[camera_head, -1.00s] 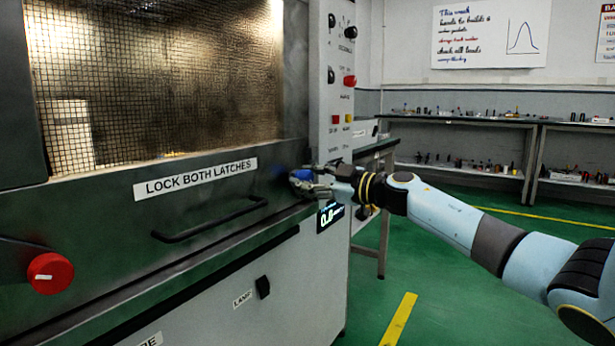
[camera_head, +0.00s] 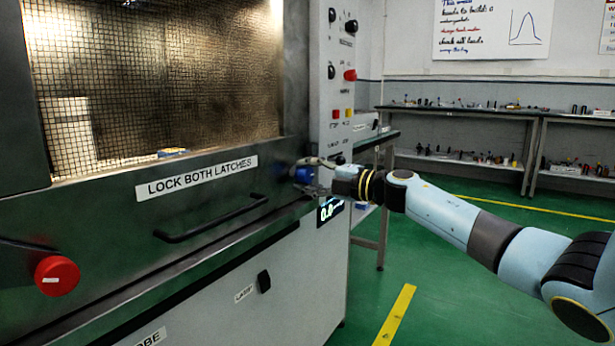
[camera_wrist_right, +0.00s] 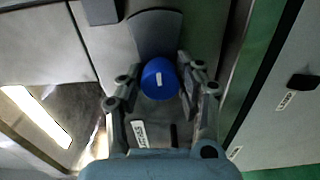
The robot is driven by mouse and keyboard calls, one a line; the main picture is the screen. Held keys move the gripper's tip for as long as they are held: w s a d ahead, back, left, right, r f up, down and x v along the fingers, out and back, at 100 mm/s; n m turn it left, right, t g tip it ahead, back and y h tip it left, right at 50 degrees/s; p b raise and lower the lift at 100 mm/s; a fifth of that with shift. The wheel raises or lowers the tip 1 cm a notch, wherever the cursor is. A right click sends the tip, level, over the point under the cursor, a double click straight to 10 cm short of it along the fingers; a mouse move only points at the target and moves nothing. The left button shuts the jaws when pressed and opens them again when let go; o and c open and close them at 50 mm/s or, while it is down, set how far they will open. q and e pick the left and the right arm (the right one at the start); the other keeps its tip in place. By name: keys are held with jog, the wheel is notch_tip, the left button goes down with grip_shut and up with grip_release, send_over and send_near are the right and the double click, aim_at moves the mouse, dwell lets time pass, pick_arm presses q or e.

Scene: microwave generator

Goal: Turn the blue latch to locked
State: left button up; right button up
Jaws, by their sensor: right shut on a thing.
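The blue latch (camera_head: 304,174) is a round blue knob at the right end of the dark door panel, just right of the "LOCK BOTH LATCHES" label (camera_head: 196,178). In the right wrist view its round face (camera_wrist_right: 159,79) shows a short white mark, nearly upright in that picture. My right gripper (camera_head: 312,176) reaches it from the right, one finger above and one below. In the wrist view the right gripper (camera_wrist_right: 160,72) has a finger on each side of the knob, shut on it. The fingers partly hide the latch's base. My left gripper is out of view.
A red round knob (camera_head: 57,276) sits at the panel's left, with a black bar handle (camera_head: 212,218) between the two. A control column (camera_head: 338,90) with buttons rises just behind the blue latch. Green floor (camera_head: 470,270) is open at the right.

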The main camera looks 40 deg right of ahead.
jog(key=n+b, duration=0.1)
jog(key=n, duration=0.3)
jog(key=shift+f, duration=0.1)
jog(key=shift+n, duration=0.6)
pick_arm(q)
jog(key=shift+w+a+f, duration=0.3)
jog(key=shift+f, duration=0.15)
pick_arm(e)
jog(key=shift+n, duration=0.3)
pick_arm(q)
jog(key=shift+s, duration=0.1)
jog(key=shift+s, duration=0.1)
pick_arm(e)
jog(key=o, duration=1.1)
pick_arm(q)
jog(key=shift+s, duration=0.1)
pick_arm(e)
jog(key=shift+o, duration=0.2)
jog(key=shift+s+d, duration=0.1)
jog(key=shift+s, duration=0.1)
jog(key=v, duration=1.1)
jog(key=shift+s, duration=0.3)
